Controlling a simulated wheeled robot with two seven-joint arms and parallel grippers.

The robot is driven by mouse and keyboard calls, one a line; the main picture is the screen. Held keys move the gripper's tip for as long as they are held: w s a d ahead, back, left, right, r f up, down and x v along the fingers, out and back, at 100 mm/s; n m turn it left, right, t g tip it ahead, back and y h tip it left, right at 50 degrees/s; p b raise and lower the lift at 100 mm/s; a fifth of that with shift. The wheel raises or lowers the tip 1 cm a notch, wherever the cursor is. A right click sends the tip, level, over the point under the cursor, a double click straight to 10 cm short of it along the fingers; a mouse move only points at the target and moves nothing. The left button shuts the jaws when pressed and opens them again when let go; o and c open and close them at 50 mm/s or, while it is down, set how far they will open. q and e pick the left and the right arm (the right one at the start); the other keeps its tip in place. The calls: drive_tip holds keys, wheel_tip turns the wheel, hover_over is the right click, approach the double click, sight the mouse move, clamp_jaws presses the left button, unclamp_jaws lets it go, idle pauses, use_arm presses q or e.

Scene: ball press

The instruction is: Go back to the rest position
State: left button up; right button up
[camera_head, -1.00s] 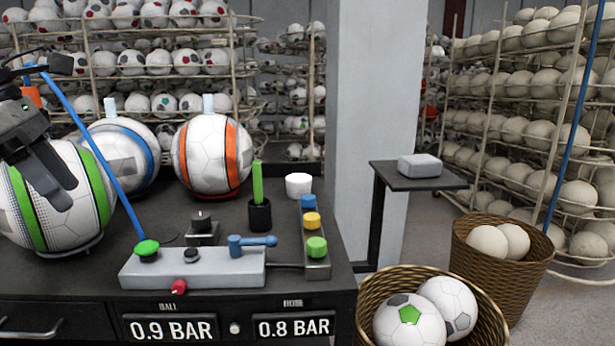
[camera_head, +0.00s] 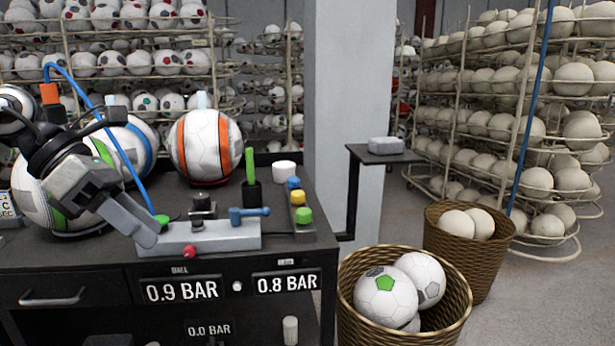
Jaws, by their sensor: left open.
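My left gripper (camera_head: 140,230) reaches in from the left, jaws open and empty. Its fingers point down and right, in front of the green-striped ball and over the left end of the grey control block (camera_head: 215,238). The green-striped ball (camera_head: 32,200) is partly hidden behind my gripper. A blue-striped ball (camera_head: 125,145) sits behind it, and an orange-striped ball (camera_head: 205,146) sits to the right on the black bench (camera_head: 75,257). My right gripper is not in view.
A blue hose (camera_head: 112,140) arches down to the control block's green fitting (camera_head: 161,219). A green stick in a black holder (camera_head: 252,194) and coloured buttons (camera_head: 299,198) stand on the bench's right. A wicker basket of balls (camera_head: 455,312) stands beside it. Floor right of the baskets is clear.

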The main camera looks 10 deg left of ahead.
use_arm(q)
drive_tip(key=w+d+f+n+t+h, duration=0.2)
drive_tip(key=d+f+n+t+h, duration=0.3)
drive_tip(key=d+n, duration=0.35)
drive_tip(key=w+d+f+n+t+h, duration=0.1)
drive_tip(key=d+f+n+t+h, duration=0.45)
drive_tip(key=d+n, duration=0.35)
drive_tip(key=s+a+f+n+t+y, duration=0.1)
drive_tip(key=a+f+n+t+y, duration=0.1)
drive_tip(key=f+n+y, duration=0.55)
drive_tip(key=s+a+f+n+t+y, duration=0.25)
drive_tip(key=f+n+y, duration=0.25)
drive_tip(key=f+n, duration=0.55)
drive_tip(key=s+f+n+g+y, duration=0.3)
drive_tip(key=s+f+n+g, duration=0.3)
drive_tip(key=s+f, duration=0.5)
drive_tip(key=shift+s+f+n+g, duration=0.35)
drive_tip(key=shift+f+n, duration=0.5)
drive_tip(key=shift+n, duration=0.3)
drive_tip(key=shift+w, duration=0.1)
drive_tip(key=shift+c, duration=0.3)
